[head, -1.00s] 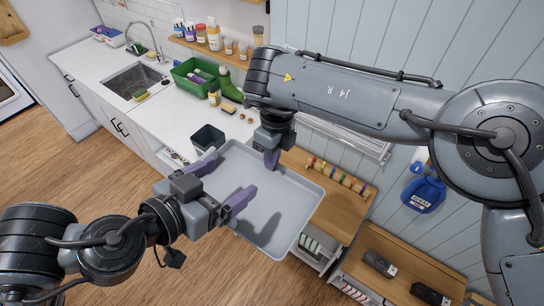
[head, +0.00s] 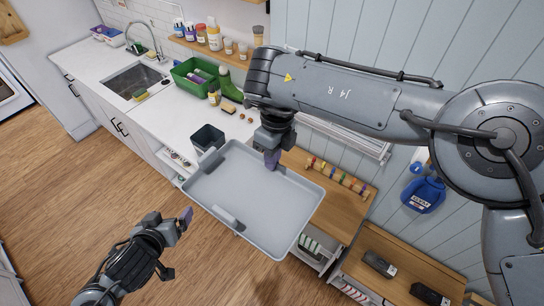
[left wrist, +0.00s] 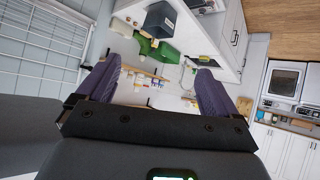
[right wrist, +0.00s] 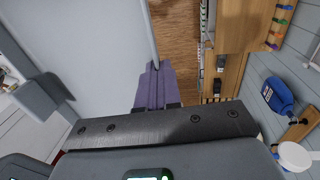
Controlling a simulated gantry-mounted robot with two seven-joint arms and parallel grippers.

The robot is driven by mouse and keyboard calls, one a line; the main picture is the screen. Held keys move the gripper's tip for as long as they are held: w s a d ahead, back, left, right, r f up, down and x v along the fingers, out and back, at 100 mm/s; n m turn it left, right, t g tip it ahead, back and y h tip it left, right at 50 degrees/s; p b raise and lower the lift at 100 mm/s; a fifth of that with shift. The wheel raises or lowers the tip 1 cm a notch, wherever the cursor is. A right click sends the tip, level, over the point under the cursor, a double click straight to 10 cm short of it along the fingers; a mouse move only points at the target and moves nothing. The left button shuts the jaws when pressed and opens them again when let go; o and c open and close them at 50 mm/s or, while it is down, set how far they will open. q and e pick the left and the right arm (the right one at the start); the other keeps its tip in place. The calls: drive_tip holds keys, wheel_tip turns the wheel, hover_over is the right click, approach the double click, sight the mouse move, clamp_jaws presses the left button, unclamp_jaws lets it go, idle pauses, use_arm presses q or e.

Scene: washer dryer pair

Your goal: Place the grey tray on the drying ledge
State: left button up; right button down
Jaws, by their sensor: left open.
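The grey tray (head: 262,205) is a shallow rectangle with raised handles, held in the air in the middle of the head view. My right gripper (head: 272,158) is shut on its far rim; the right wrist view shows the purple fingers (right wrist: 153,80) together at the tray's edge (right wrist: 95,45). My left gripper (head: 177,238) is open and empty, apart from the tray at its lower left, over the floor. Its spread fingers (left wrist: 160,72) show in the left wrist view with nothing between them. I cannot tell for certain which surface is the drying ledge.
A wooden top (head: 345,205) with a row of coloured pegs lies beyond the tray's right side. A white rack (head: 345,138) is on the wall behind. The counter holds a dark bin (head: 208,137) and a green crate (head: 195,75). Open floor (head: 70,215) lies at left.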

drive_tip(key=shift+a, duration=0.1)
drive_tip(key=shift+r, duration=0.1)
drive_tip(key=s+d+f, duration=0.1)
drive_tip(key=s+d, duration=0.2)
drive_tip(key=d, duration=0.8)
use_arm(q)
drive_tip(key=s+d+f+m+g, duration=0.1)
drive_tip(key=s+f+g, duration=0.2)
drive_tip(key=s, duration=0.7)
drive_tip(key=s+d+f+m+g, duration=0.1)
drive_tip(key=s+f+m+g, duration=0.1)
drive_tip(key=s+f, duration=0.6)
drive_tip(key=shift+s+g, duration=0.9)
drive_tip(key=shift+s, duration=0.75)
use_arm(e)
drive_tip(key=s+d+f+n+h, duration=0.1)
drive_tip(key=s+d+f+n, duration=0.5)
drive_tip(key=n, duration=0.9)
drive_tip(key=shift+s+d+h, duration=0.4)
drive_tip(key=shift+s+d, duration=0.1)
drive_tip(key=shift+s, duration=1.4)
